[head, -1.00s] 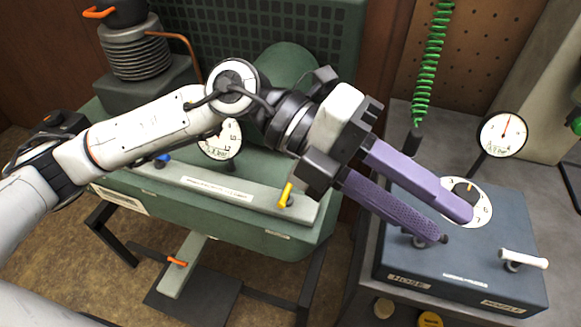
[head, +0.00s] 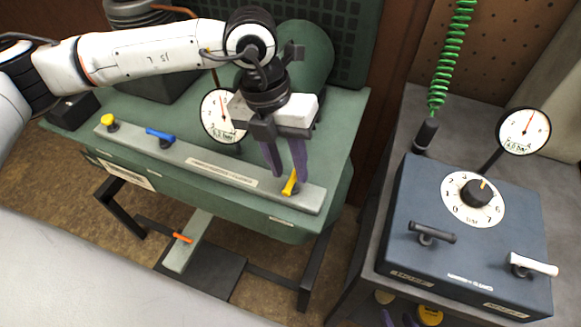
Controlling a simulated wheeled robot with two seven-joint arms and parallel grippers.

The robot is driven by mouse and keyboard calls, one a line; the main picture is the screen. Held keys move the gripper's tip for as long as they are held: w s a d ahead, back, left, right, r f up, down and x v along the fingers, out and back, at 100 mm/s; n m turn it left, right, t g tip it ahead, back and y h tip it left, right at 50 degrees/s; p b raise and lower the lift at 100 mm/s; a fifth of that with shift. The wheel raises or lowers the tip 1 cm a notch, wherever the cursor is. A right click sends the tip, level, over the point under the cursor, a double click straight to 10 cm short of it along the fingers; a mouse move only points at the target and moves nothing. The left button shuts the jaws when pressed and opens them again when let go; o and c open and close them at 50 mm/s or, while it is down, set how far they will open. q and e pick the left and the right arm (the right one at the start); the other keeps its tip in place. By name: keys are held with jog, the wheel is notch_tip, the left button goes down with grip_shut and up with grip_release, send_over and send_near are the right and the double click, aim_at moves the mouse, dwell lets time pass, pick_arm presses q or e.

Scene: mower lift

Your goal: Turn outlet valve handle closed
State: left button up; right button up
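My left gripper (head: 290,176) points down over the right end of a grey valve strip (head: 222,172) on the green tank. Its two purple fingers are apart, with the tips close to a yellow handle (head: 290,186); I cannot tell whether they touch it. The strip also carries a blue handle (head: 160,136) and a yellow knob-like handle (head: 109,121) at its left end. No readable label tells me which is the outlet valve. Two purple fingertips of my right gripper (head: 398,320) show apart at the bottom edge; the rest is out of view.
A dark blue box (head: 450,262) at right has a dial (head: 480,193), a black handle (head: 432,233) and a white handle (head: 533,265). Gauges stand behind the strip (head: 222,115) and beside the box (head: 523,131). An orange-handled pedal (head: 183,238) is below the tank.

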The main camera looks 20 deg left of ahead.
pick_arm(q)
jog(key=shift+d+f, duration=0.25)
jog(key=shift+f, duration=0.8)
jog(key=shift+c, duration=0.2)
grip_shut()
